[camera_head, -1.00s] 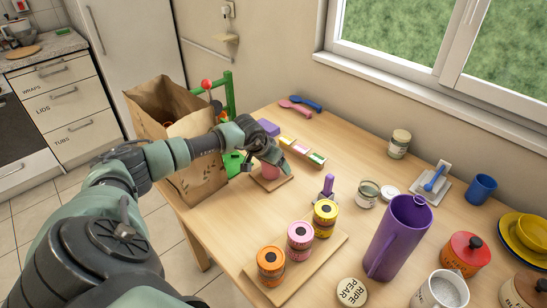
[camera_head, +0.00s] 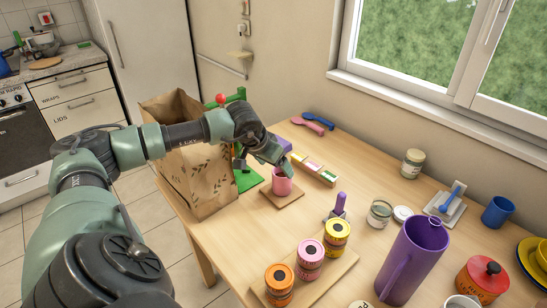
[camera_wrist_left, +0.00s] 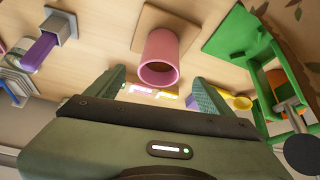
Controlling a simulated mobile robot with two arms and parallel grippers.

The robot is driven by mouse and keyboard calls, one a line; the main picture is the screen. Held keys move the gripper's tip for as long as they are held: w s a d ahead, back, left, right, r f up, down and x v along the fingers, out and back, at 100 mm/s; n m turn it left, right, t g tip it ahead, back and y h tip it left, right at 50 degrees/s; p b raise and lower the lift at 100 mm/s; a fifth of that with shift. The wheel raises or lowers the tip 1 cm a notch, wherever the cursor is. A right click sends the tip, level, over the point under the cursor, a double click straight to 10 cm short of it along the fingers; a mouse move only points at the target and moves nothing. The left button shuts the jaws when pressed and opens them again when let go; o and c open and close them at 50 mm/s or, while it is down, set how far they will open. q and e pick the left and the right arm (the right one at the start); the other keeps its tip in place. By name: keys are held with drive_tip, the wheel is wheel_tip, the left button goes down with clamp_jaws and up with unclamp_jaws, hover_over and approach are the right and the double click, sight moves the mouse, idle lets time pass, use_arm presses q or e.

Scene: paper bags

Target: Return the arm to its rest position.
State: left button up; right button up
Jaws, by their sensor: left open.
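My left arm reaches in from the left, and my left gripper (camera_head: 279,157) is over the table just above a pink cup (camera_head: 283,184). The cup stands on a small square wooden board (camera_head: 293,197). In the left wrist view the two fingers (camera_wrist_left: 157,78) are spread apart with nothing held. The pink cup (camera_wrist_left: 160,55) shows beyond the gap between them. My right gripper is in neither view.
A brown paper bag (camera_head: 205,180) stands left of the cup, close under my forearm. A green stand (camera_head: 246,180) is beside it. Several jars, a purple pitcher (camera_head: 412,258) and a blue cup (camera_head: 497,211) occupy the table's right side.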

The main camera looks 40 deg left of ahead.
use_arm(q)
drive_tip(key=shift+s+r, duration=0.25)
drive_tip(key=shift+r, duration=0.2)
